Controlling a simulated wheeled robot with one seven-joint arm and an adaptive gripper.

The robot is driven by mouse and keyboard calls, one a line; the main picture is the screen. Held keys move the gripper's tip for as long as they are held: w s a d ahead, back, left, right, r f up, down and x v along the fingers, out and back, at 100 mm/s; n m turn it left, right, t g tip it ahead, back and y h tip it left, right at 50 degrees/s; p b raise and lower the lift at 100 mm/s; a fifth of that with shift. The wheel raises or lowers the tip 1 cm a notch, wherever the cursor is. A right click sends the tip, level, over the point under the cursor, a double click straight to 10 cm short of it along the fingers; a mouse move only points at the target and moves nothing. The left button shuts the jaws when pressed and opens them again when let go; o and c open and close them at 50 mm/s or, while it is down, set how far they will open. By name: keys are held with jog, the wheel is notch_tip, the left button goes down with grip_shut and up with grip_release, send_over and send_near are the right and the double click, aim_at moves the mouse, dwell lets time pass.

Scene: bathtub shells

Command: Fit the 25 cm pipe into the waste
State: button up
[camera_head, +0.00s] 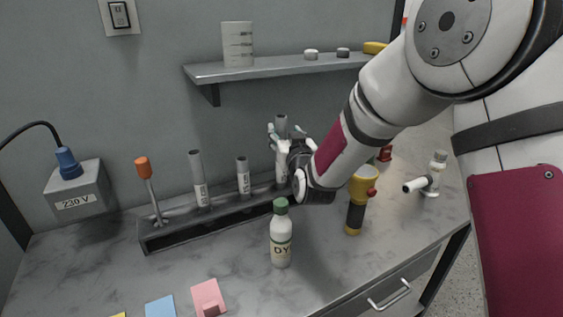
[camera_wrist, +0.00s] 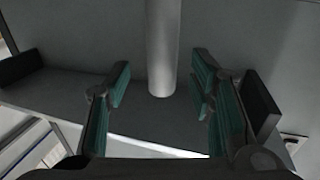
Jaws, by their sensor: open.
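Three grey pipes of differing heights stand upright in a dark rack (camera_head: 215,224): a left pipe (camera_head: 197,178), a shorter middle pipe (camera_head: 242,175) and a right pipe (camera_head: 281,122). Their labels are too small to read. My gripper (camera_head: 287,135) is open at the right pipe and partly hides it. In the wrist view, that pipe (camera_wrist: 163,45) stands between the spread green pads of my gripper (camera_wrist: 160,78), with gaps on both sides. A pale fitting with a side branch (camera_head: 432,180), possibly the waste, stands at the right of the worktop.
A green-capped bottle (camera_head: 281,238) and a yellow-black torch (camera_head: 357,205) stand in front. A wall shelf (camera_head: 270,70) is above. A socket box (camera_head: 75,192) is at left.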

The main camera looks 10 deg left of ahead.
aim_at(283, 130)
jog(key=x, duration=0.4)
jog(key=shift+a+f, duration=0.1)
jog(key=shift+a, duration=0.05)
grip_shut()
